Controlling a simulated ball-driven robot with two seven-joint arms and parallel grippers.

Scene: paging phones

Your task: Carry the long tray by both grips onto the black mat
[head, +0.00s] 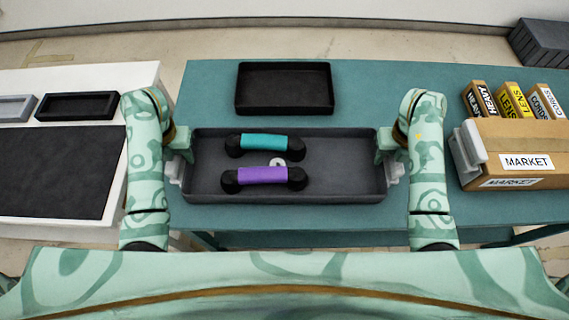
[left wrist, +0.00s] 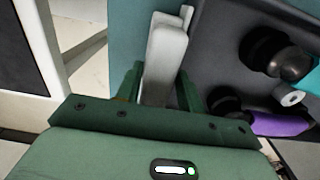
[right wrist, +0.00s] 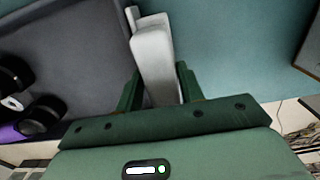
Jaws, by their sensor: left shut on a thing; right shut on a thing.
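The long dark grey tray (head: 340,170) is at the front of the teal table, level in the head view. A teal handset (head: 264,142) and a purple handset (head: 264,176) lie in it, with a small white roll (head: 277,162) between them. My left gripper (head: 180,160) is shut on the tray's left light-grey grip, which shows between the fingers in the left wrist view (left wrist: 165,60). My right gripper (head: 390,162) is shut on the right grip, also seen in the right wrist view (right wrist: 155,60). I cannot tell whether the tray touches the table. The black mat (head: 60,170) lies on the white table at left.
An empty black tray (head: 285,88) sits behind the long tray on the teal table (head: 210,90). A cardboard box marked MARKET (head: 520,145) and several labelled boxes stand at right. Small grey (head: 15,107) and black (head: 78,106) trays lie behind the mat. A gap separates the tables.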

